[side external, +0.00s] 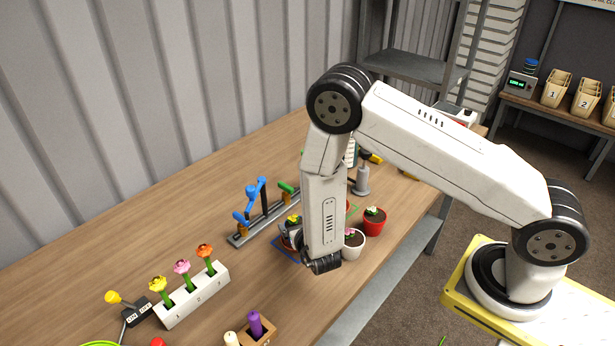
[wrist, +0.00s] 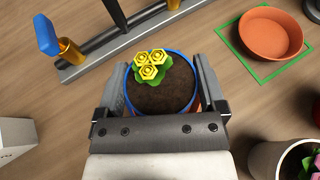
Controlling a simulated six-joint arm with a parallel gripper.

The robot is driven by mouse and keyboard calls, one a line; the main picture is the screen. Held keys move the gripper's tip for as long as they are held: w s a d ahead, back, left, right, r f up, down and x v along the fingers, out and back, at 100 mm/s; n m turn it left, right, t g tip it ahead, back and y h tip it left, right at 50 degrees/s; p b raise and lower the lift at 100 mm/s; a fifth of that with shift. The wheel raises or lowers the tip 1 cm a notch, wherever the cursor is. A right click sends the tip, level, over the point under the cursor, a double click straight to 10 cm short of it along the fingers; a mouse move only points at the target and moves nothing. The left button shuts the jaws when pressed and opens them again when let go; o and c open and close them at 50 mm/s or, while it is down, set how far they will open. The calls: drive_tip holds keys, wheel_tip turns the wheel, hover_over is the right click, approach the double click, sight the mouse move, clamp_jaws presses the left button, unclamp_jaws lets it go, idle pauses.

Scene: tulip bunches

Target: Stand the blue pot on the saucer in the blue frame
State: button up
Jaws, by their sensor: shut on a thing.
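The blue pot shows in the wrist view as a blue rim around dark soil (wrist: 160,97) with yellow flowers (wrist: 152,67). My gripper (wrist: 160,88) is shut on it, one finger on each side. Bits of orange-brown show beside the pot near the fingers; I cannot tell whether they are a saucer. In the side view the blue frame (side external: 278,252) is a blue outline on the table below my gripper. The yellow flowers (side external: 293,219) stand out beside my wrist. My arm hides much of the pot, and I cannot tell whether it touches anything below.
A terracotta saucer (wrist: 270,33) lies in a green frame (wrist: 243,63). A white pot (side external: 352,245) and a red pot (side external: 374,221) stand close to the right of my gripper. A rail with blue and green parts (side external: 257,212) stands behind. A white flower block (side external: 192,295) stands left.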

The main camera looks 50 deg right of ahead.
drive_tip(key=shift+f, duration=0.15)
drive_tip(key=o, duration=1)
drive_tip(key=shift+o, duration=0.2)
drive_tip(key=shift+s+r, duration=0.1)
drive_tip(key=shift+r, duration=0.1)
drive_tip(key=v, duration=1.1)
drive_tip(key=shift+s+a, duration=0.3)
drive_tip(key=shift+r, duration=0.1)
drive_tip(key=shift+d, duration=0.1)
